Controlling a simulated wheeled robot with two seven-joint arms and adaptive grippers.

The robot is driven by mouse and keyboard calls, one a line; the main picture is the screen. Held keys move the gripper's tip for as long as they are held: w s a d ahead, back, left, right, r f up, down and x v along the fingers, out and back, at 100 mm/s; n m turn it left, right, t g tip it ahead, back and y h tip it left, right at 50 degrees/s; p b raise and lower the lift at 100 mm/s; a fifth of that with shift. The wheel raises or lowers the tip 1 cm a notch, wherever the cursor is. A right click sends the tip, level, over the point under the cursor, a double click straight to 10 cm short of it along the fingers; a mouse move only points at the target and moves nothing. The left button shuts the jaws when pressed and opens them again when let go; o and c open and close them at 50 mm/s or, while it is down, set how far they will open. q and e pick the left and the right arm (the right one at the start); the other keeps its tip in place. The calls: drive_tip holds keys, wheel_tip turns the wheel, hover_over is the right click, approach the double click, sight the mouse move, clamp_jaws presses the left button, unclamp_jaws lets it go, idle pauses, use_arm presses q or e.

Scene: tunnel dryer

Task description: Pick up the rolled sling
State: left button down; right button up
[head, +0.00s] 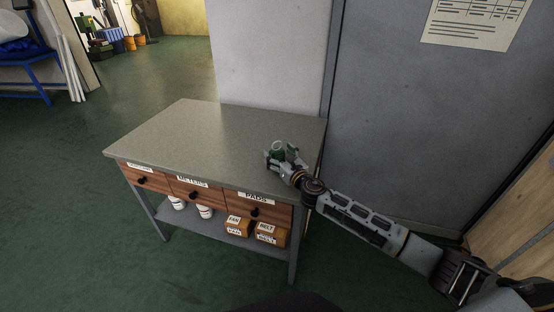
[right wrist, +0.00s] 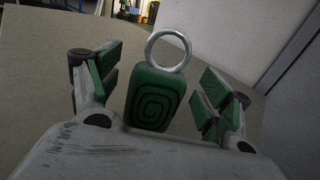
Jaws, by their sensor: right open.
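The rolled sling (right wrist: 154,98) is a green block with a dark spiral on its face and a metal ring (right wrist: 168,49) at its top. It stands on the grey-topped table (head: 190,130), near the right end. My right gripper (right wrist: 160,85) is open, with its green-padded fingers on both sides of the sling. Gaps show between the pads and the sling. In the head view the right gripper (head: 283,155) partly covers the sling. My left gripper is in neither view.
The table has drawers labelled METERS (head: 192,183) and PADS (head: 256,197), and one whose label is hard to read. A pale wall (head: 265,55) and a grey door (head: 420,120) stand close behind. The table's left part is clear.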

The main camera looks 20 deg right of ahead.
drive_tip(key=shift+w+a, duration=0.1)
drive_tip(key=shift+w, duration=0.5)
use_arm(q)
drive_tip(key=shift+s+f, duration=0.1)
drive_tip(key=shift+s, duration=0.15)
use_arm(e)
drive_tip(key=shift+w, duration=0.15)
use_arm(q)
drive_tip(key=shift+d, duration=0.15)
use_arm(e)
drive_tip(key=shift+c, duration=0.2)
drive_tip(key=shift+c, duration=1.1)
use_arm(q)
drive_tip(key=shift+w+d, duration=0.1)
use_arm(e)
drive_tip(key=c, duration=1)
drive_tip(key=shift+r, duration=0.15)
